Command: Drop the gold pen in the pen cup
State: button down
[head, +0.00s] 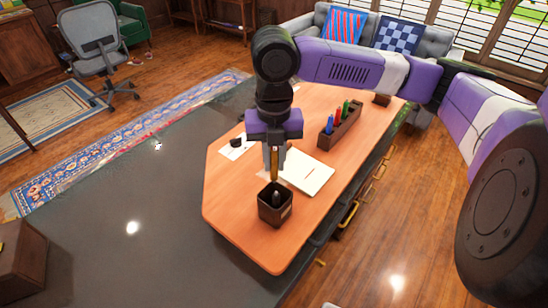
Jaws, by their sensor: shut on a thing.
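My gripper (274,150) points straight down and is shut on the gold pen (274,166). The pen hangs upright below the fingers, directly above the dark square pen cup (276,207) in this view. The pen's lower end shows near the cup's back rim; I cannot tell whether it is inside the opening. The cup stands upright on the orange wood desk top (247,239), and a small greyish thing shows inside it.
An open notebook (313,178) lies behind the cup. A dark tray (343,124) with blue, red and green items stands to the right at the back. A white paper (236,147) lies on the left. The front of the desk top is clear.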

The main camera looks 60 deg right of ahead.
aim_at(274, 178)
jog(key=shift+f+b, duration=1.3)
jog(key=shift+f, duration=0.7)
jog(key=c, duration=1.3)
grip_release()
jog(key=shift+o, duration=0.2)
jog(key=shift+r, duration=3.9)
